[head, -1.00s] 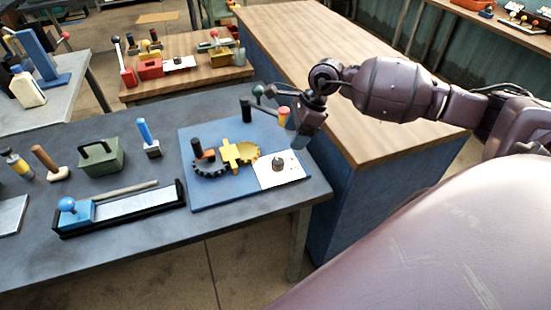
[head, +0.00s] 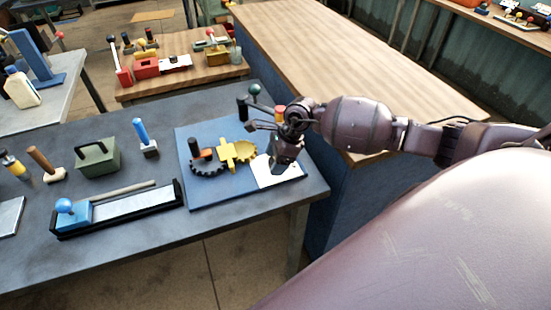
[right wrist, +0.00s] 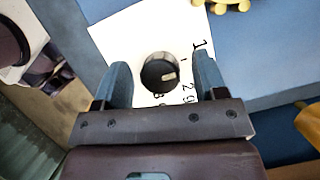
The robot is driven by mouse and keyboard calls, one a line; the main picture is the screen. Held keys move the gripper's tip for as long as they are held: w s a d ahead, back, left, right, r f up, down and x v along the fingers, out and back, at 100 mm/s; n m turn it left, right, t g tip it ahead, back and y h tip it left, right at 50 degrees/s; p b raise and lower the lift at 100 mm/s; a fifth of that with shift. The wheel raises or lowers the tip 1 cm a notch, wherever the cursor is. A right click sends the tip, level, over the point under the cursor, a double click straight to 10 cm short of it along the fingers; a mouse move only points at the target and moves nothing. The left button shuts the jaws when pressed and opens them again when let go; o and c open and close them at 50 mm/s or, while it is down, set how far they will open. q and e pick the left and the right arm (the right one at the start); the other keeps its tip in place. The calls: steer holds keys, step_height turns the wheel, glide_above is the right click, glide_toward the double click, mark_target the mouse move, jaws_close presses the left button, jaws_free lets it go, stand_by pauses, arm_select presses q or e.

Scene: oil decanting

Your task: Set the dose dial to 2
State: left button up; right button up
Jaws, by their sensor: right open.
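The dose dial (right wrist: 158,73) is a round dark knob with a pale pointer mark, set on a white plate (right wrist: 115,33) printed with black numerals. A 1 and a 2 show right of the knob; other numerals are partly covered. The pointer mark lies right of the knob's centre, but I cannot tell its exact setting. My right gripper (head: 280,166) is open over the plate. In the right wrist view its two fingers stand on either side of the knob, with gaps visible. The head view hides the knob behind this gripper. My left gripper is not in view.
The blue board (head: 222,190) also carries a yellow gear piece (head: 238,152), a dark gear (head: 207,168) and upright handles. Left on the grey table are a blue-handled tool (head: 145,140), a green weight (head: 97,157) and a long tray (head: 120,208). A wooden bench (head: 330,50) stands behind.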

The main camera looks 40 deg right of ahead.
steer(key=c, duration=0.9)
steer(key=shift+m, duration=0.3)
steer(key=m+t+p, duration=0.1)
steer(key=m, duration=0.1)
steer(key=shift+r+m+h, duration=0.1)
steer(key=shift+m+h, duration=0.2)
steer(key=m+t+h+p, duration=0.1)
steer(key=m, duration=0.2)
steer(key=shift+m+p, duration=0.35)
steer(key=shift+m, duration=0.05)
steer(key=shift+m+h, duration=0.3)
steer(key=shift+m, duration=0.5)
steer(key=shift+m+t+h, duration=0.4)
steer(key=shift+m+h, duration=0.2)
steer(key=shift+m, duration=0.9)
